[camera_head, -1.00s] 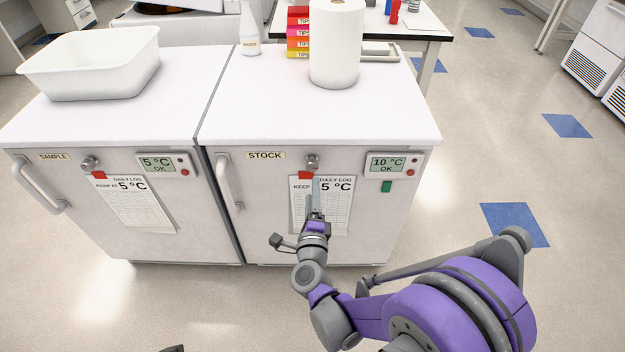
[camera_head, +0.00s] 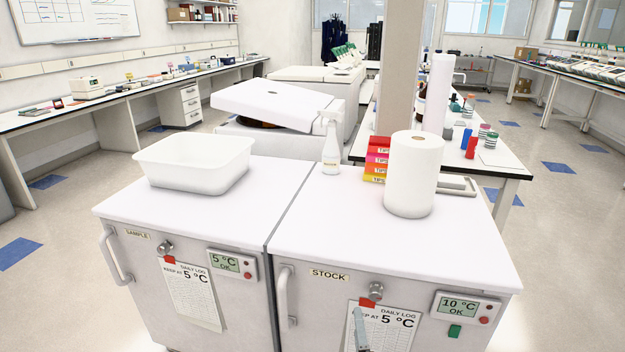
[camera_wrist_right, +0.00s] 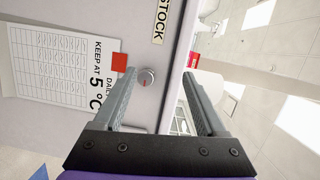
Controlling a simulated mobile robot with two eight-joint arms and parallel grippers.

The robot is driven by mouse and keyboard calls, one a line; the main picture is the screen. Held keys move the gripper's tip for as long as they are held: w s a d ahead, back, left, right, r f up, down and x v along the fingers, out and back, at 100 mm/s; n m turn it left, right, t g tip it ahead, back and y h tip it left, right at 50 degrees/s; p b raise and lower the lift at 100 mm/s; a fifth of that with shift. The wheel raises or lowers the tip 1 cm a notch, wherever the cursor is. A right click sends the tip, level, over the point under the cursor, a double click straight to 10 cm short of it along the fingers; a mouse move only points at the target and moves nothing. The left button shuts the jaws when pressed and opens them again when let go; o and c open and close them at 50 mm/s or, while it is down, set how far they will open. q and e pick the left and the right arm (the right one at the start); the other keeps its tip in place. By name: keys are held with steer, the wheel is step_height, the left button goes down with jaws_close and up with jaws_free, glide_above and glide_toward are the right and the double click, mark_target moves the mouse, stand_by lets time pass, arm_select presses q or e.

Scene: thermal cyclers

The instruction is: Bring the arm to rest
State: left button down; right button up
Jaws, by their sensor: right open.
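My right gripper (camera_wrist_right: 154,82) is open and empty in the right wrist view, its two grey fingers apart. Between the fingertips in that picture shows the round knob (camera_wrist_right: 146,78) of the STOCK unit's door; I cannot tell how far off it is. In the head view only a finger of the right gripper (camera_head: 360,329) shows at the bottom edge, in front of the daily log sheet (camera_head: 394,326) and below the knob (camera_head: 376,290). The rest of the right arm is out of the frame. My left gripper is not in view.
The STOCK unit (camera_head: 340,315) and SAMPLE unit (camera_head: 143,283) stand side by side. Open floor (camera_head: 565,230) lies to the right.

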steer(key=s+d+f+n+g, duration=0.2)
steer(key=s+f+n+g, duration=0.15)
steer(key=s+n, duration=0.4)
steer(key=s+d+f+n+g, duration=0.2)
steer(key=s+n+g, duration=0.25)
steer(key=s, duration=0.55)
steer(key=s+d+f+n+g, duration=0.25)
steer(key=s+n+g, duration=0.25)
steer(key=s, duration=0.4)
arm_select(q)
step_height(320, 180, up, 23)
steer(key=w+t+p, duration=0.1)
steer(key=p, duration=1.8)
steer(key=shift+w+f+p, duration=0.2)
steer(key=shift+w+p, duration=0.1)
steer(key=shift+p, duration=0.1)
arm_select(e)
step_height(320, 180, up, 22)
steer(key=w+t, duration=0.1)
steer(key=w, duration=0.1)
steer(key=shift+f+y, duration=0.15)
steer(key=shift+y, duration=0.15)
